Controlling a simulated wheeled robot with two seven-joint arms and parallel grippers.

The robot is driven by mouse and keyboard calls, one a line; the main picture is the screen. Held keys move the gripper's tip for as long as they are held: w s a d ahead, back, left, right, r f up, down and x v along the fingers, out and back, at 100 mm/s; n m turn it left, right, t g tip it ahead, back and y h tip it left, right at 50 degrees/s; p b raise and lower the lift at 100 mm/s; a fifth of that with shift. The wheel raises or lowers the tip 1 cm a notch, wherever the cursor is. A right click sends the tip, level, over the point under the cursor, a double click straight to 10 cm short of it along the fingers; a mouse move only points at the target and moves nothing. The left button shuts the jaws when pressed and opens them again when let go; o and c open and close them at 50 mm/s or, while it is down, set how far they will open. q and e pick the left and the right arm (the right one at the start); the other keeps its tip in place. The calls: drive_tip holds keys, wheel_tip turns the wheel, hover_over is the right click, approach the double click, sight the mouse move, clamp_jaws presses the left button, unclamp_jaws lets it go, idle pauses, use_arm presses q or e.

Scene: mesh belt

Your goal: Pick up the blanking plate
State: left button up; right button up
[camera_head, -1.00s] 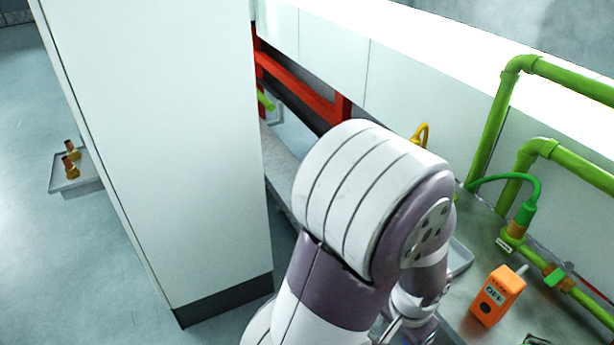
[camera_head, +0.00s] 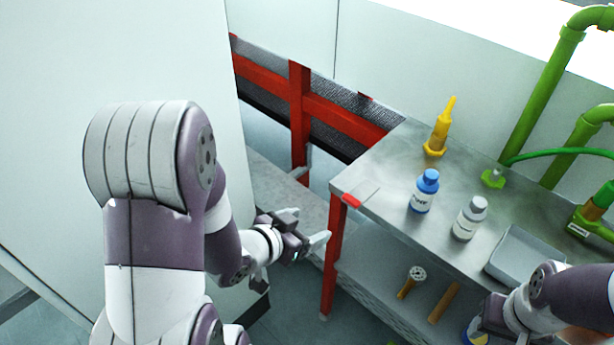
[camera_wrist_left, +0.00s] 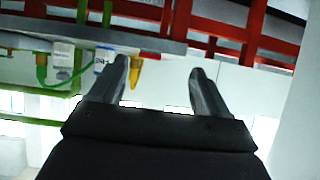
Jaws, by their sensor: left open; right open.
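No part is clearly recognisable as the blanking plate. A thin grey flat piece with a red end (camera_head: 351,200) lies at the near left corner of the steel bench (camera_head: 385,165); I cannot tell whether it is the plate. My left gripper (camera_head: 308,226) is open and empty, left of that corner and apart from the bench. In the left wrist view its two fingers (camera_wrist_left: 158,82) stand apart with nothing between them. My right gripper (camera_head: 488,318) is at the lower right, in front of the bench; its fingertips are hard to make out.
A yellow bottle (camera_head: 439,130), a blue-capped bottle (camera_head: 424,191), a white bottle (camera_head: 469,218) and a grey tray (camera_head: 526,258) stand on the bench. Tools lie on its lower shelf (camera_head: 375,290). Red frame bars (camera_head: 300,110) stand behind. A white cabinet (camera_head: 150,60) is at left.

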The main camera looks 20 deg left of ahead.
sight(349, 200)
use_arm(q)
drive_tip(key=shift+t+h, duration=0.4)
drive_tip(key=shift+t, duration=0.2)
drive_tip(key=x, duration=0.4)
drive_tip(key=r+b+x, duration=0.1)
drive_tip(key=x, duration=0.3)
drive_tip(key=d+r+x, duration=0.1)
drive_tip(key=x, duration=0.4)
drive_tip(key=shift+w+r, duration=0.2)
drive_tip(key=shift+w, duration=0.15)
drive_tip(key=shift+s+r, duration=0.1)
drive_tip(key=shift+c, duration=0.3)
drive_tip(key=c, duration=1.2)
